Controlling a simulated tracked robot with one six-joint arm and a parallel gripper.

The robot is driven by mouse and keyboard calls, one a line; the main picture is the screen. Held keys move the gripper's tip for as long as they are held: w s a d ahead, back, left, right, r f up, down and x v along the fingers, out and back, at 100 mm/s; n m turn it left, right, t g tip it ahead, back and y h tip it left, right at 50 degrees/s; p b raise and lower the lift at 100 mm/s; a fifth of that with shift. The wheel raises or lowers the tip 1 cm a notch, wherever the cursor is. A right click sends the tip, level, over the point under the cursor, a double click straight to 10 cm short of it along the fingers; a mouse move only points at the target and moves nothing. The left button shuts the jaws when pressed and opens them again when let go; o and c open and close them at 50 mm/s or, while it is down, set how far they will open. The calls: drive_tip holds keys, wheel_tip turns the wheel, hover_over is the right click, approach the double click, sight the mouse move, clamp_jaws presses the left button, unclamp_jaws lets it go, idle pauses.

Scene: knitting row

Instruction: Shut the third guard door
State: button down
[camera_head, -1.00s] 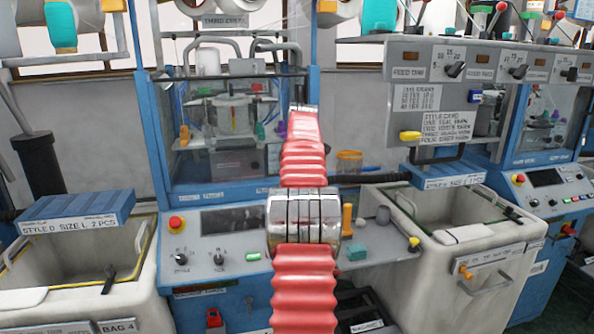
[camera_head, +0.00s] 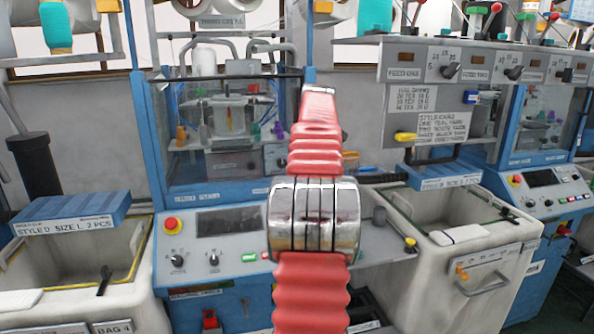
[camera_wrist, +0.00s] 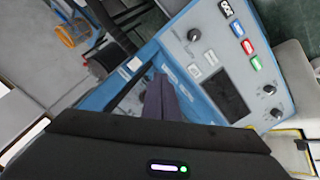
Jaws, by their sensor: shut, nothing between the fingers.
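The middle machine has a clear guard door (camera_head: 185,108) in a blue frame, with a dark top edge, behind my arm in the head view. Cones and small coloured parts show through it. I cannot tell for sure how far it stands open, or which door counts as third. My red ribbed arm reaches up in front of it and hides part of it; my gripper is hidden there. In the wrist view my gripper (camera_wrist: 165,100) shows as dark shut fingers with nothing held. They overlap a blue frame edge beside a console (camera_wrist: 228,95); contact cannot be told.
Below the door is a console (camera_head: 235,255) with a red stop button and knobs. Pale bins (camera_head: 70,262) (camera_head: 455,225) stand at either side. Another machine with a clear panel (camera_head: 545,118) is at right. A control bar (camera_head: 480,65) overhangs the right.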

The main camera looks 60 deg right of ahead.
drive_tip(key=shift+s+a+r, duration=0.15)
drive_tip(key=shift+s+r, duration=0.7)
drive_tip(key=shift+r, duration=0.25)
drive_tip(key=shift+m, duration=0.3)
